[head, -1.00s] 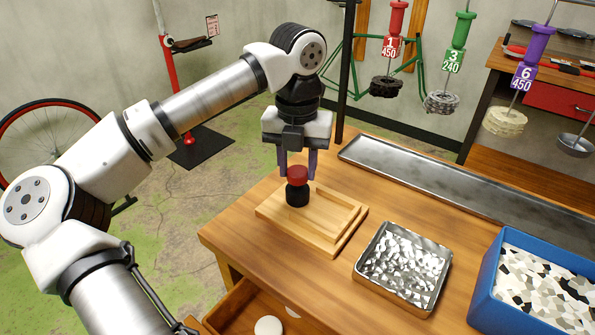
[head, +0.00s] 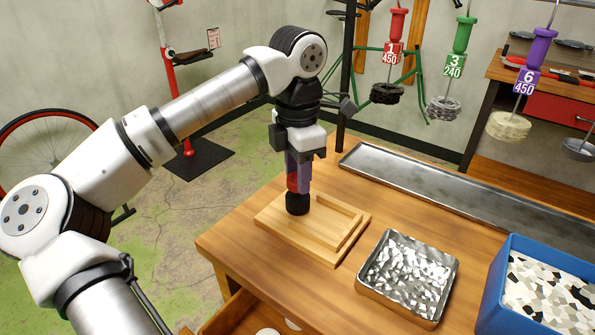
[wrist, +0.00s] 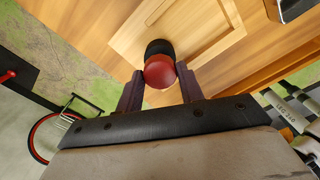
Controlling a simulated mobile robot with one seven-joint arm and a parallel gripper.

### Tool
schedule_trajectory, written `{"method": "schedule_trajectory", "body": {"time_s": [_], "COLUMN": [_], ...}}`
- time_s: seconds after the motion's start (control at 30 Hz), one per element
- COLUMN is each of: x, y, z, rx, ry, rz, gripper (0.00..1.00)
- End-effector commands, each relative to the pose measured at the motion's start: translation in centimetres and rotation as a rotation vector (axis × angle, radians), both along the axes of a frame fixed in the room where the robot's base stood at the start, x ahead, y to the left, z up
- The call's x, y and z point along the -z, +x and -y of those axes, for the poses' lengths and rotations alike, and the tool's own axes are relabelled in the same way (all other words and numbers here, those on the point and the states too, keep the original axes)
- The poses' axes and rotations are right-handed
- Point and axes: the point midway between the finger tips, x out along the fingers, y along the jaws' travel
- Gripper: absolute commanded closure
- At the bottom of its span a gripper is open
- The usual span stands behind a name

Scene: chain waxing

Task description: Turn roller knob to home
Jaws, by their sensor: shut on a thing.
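The roller knob has a red top and a black base (head: 297,204) and stands upright on a wooden board (head: 345,248) with a raised frame. My gripper (head: 298,183) points down over it with its purple-grey fingers on the red top. In the wrist view the red knob top (wrist: 160,71) sits between the two fingertips (wrist: 159,78), with the black base behind it. The fingers are shut on the red top. Any mark on the knob showing its turned position is not visible.
A metal tray of shiny pieces (head: 372,285) and a blue bin (head: 490,300) stand to the right on the table. A long metal tray (head: 420,186) lies along the back. Numbered chains hang beyond it. An open drawer (head: 235,312) juts out at the front.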

Motion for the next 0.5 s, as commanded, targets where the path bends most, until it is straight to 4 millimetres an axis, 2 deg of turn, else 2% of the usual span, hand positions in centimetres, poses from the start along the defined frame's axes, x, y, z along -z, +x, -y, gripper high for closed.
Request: {"method": "schedule_trajectory", "body": {"time_s": [0.2, 0.5], "x": [-0.04, -0.03], "y": [0.06, 0.07], "z": [0.06, 0.05], "rx": [0.146, 0.259], "ry": [-0.002, -0.002], "rz": [0.003, 0.003], "gripper": [0.85, 0.85]}}
